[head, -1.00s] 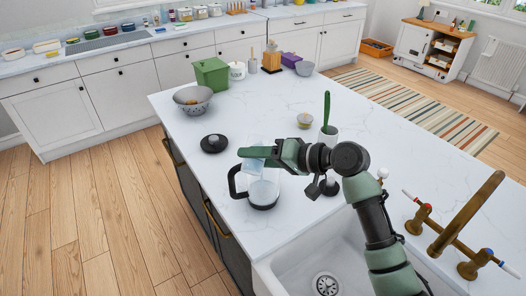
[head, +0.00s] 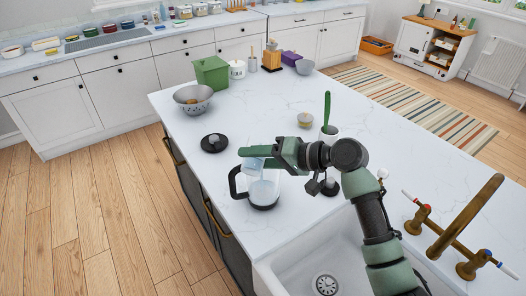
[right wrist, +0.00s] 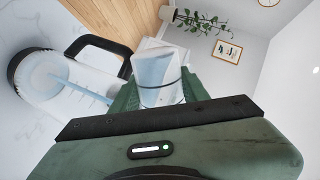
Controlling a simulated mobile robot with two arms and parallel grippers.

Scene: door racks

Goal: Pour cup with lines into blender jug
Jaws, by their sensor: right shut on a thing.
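The blender jug (head: 264,190) stands upright on the white island near its front edge. It is clear, with a black handle on its left and pale blue contents low down. My right gripper (head: 254,154) is shut on the cup with lines (head: 251,164), holding it tilted above the jug's mouth. In the right wrist view the cup (right wrist: 157,72) is clear and bluish with dark lines, between the green fingers. The jug (right wrist: 88,82) shows to its left there, with a pale blue streak inside; I cannot tell whether it is falling liquid. My left gripper is out of view.
A black round lid (head: 214,143) lies behind the jug. A colander (head: 192,98), green box (head: 211,73) and small bowl (head: 305,120) stand farther back. A cup with a green utensil (head: 327,118) is behind my arm. The sink (head: 300,268) and brass tap (head: 466,225) are in front.

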